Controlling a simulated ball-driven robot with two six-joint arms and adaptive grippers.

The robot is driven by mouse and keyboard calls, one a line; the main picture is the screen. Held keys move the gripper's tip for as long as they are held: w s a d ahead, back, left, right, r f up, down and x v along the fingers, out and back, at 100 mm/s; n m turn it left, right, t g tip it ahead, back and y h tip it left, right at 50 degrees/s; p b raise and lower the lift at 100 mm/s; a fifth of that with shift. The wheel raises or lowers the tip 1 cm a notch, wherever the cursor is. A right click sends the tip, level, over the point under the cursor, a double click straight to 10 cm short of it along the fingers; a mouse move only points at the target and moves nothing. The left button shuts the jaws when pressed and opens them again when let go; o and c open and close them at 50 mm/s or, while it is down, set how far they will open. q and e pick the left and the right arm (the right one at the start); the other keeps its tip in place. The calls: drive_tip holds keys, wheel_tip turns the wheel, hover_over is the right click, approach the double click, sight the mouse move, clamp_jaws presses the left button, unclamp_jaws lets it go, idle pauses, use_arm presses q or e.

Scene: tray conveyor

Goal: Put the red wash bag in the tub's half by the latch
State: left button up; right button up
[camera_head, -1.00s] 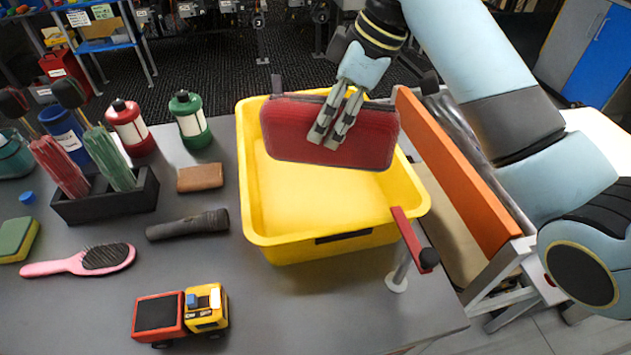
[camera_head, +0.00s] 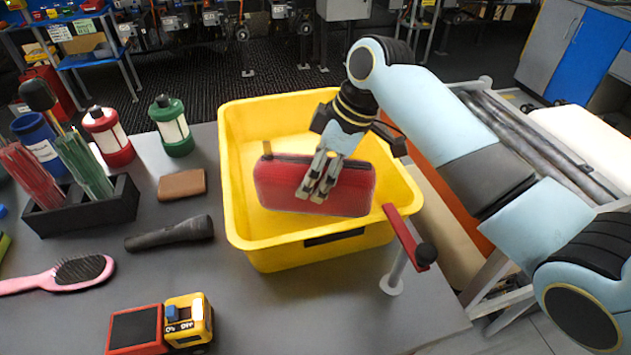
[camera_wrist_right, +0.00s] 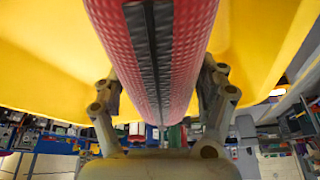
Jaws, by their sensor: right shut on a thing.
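The red wash bag (camera_head: 276,184) is held upright on its long edge inside the outline of the yellow tub (camera_head: 275,258). My right gripper (camera_head: 313,190) is shut on it from above, near its middle. In the right wrist view the bag (camera_wrist_right: 190,45) fills the space between the fingers, its dark zip facing the camera. Whether the bag touches the tub floor cannot be told. A red lever with a black knob, seemingly the latch (camera_head: 403,235), stands on a post by the tub's front right corner. No divider shows in the tub. My left gripper is out of view.
A green bottle (camera_head: 172,128) and a red one (camera_head: 109,136) stand behind. The tub floor's left front part is clear.

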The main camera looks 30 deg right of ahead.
drive_tip(key=shift+f, duration=1.4)
drive_tip(key=o, duration=1.6)
drive_tip(key=shift+f, duration=0.1)
drive_tip(key=v, duration=1.2)
drive_tip(key=shift+b, duration=0.3)
